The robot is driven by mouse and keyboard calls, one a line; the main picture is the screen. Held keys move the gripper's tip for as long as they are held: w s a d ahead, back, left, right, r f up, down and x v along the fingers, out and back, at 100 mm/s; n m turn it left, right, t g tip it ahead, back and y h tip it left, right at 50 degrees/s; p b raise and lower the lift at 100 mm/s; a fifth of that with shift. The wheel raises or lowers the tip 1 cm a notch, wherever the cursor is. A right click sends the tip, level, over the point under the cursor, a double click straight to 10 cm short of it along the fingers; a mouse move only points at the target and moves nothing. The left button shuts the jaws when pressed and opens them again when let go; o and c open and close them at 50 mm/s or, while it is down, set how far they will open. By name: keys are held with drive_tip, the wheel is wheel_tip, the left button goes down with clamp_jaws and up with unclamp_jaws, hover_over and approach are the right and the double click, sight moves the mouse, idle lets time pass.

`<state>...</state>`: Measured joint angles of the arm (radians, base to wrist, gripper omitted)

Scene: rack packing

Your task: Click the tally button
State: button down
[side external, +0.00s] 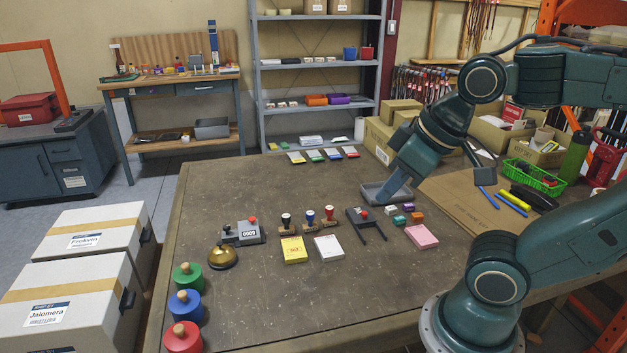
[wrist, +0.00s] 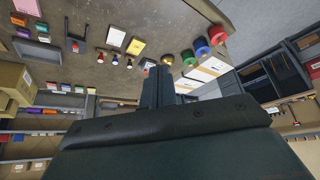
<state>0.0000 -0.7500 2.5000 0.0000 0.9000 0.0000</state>
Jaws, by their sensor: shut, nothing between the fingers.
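The tally counter (side external: 243,233) is a grey box with a number window and a red button (side external: 253,220) on top, standing left of the middle of the table. In the wrist view the counter (wrist: 149,64) shows just beyond my fingertips, partly hidden by them. My gripper (side external: 384,200) is shut and empty. In the side view it is well to the right of the counter, pointing down around the shallow grey tray (side external: 371,192); I cannot tell its height over the tray. In the wrist view its fingers (wrist: 158,72) are together.
A brass bell (side external: 223,257) stands beside the counter at the front left. Green, blue and red knobbed discs (side external: 187,305) line the left edge.

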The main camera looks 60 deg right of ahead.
drive_tip(key=shift+w, duration=0.1)
idle(0.4)
drive_tip(key=m+t+h, duration=0.1)
drive_tip(key=m+t, duration=0.2)
drive_tip(key=m, duration=0.8)
hover_over(252, 221)
wheel_tip(252, 221, down, 18)
drive_tip(key=shift+s+d+r, duration=0.25)
drive_tip(key=shift+d, duration=0.05)
drive_tip(key=shift+f, duration=4.4)
